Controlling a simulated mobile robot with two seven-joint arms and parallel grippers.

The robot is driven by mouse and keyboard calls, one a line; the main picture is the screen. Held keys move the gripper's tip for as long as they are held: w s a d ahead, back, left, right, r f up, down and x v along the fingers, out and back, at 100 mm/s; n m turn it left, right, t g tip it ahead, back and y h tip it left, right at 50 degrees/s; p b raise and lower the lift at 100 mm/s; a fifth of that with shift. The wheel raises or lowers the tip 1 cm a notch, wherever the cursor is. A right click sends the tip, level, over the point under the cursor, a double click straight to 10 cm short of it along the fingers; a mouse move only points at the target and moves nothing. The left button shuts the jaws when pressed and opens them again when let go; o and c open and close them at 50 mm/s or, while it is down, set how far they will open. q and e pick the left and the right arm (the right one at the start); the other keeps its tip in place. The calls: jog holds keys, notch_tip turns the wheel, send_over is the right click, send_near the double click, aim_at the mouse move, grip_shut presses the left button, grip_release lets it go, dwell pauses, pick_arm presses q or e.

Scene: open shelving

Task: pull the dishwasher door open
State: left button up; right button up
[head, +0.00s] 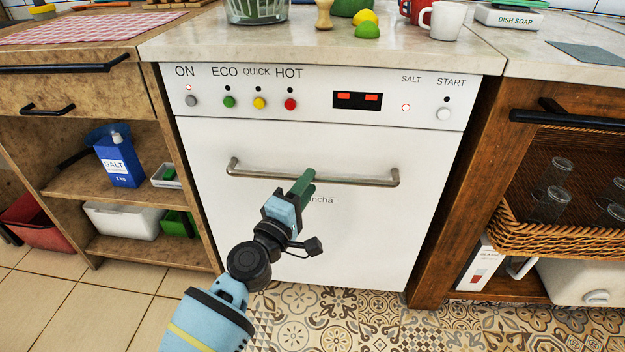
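The white dishwasher door (380,232) is upright and looks closed, flush below the control panel (330,95). A brushed metal bar handle (355,180) runs across its upper part. My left gripper (304,183) is in front of the door, its green fingers at the middle of the handle and covering part of it. I cannot tell whether the fingers touch the bar or are around it. The fingers look close together from this angle, and the gap between them is hidden. My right gripper is not in view.
Open shelves with a blue salt box (119,157) stand to the left. A wooden cabinet with a wicker basket (560,235) stands to the right. The countertop (280,46) above holds mugs and a colander. The patterned floor (350,315) before the door is clear.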

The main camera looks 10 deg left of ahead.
pick_arm(q)
jog(key=shift+b+x, duration=0.3)
jog(key=shift+x, duration=1.1)
grip_shut()
